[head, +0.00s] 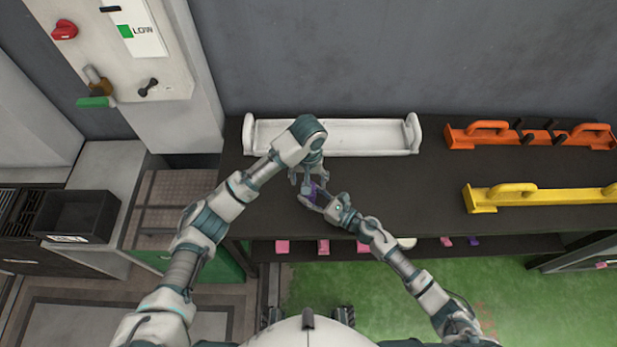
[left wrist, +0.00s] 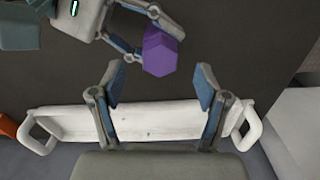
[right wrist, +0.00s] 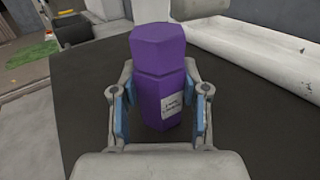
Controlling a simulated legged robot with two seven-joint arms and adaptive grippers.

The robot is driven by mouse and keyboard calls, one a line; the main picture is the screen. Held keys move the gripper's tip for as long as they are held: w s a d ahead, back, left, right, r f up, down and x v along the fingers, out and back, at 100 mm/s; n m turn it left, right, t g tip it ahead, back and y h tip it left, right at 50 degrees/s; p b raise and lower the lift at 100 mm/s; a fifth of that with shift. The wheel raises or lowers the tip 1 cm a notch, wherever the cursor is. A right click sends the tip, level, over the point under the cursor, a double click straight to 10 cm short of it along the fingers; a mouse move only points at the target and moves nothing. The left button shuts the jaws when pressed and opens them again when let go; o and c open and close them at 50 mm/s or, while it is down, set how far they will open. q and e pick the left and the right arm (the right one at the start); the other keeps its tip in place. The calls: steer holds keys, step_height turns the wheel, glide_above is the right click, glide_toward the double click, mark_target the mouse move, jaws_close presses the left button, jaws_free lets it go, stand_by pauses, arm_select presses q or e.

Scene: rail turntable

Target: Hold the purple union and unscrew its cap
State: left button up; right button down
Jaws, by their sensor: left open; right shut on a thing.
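The purple union (right wrist: 160,90) stands out in the right wrist view as a hexagonal body with a white label and a hexagonal cap (right wrist: 158,46) at its far end. My right gripper (right wrist: 158,118) is shut on the body, below the cap. In the left wrist view the cap end of the union (left wrist: 160,52) faces the camera, held by the right gripper. My left gripper (left wrist: 157,85) is open and empty, its fingers apart, with the union just beyond its fingertips. In the head view the union (head: 317,193) is partly hidden between both grippers (head: 306,187).
A white tray with end handles (head: 335,138) lies at the back of the dark table (head: 400,180). An orange handled rack (head: 530,134) and a yellow one (head: 545,197) stand at the right. Pink and purple pieces (head: 364,247) sit on a lower shelf. The table's middle right is clear.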

arm_select(q)
steer(key=shift+f, duration=1.9)
jaws_close()
steer(key=n, duration=0.5)
steer(key=shift+n, duration=0.5)
steer(key=n, duration=0.6)
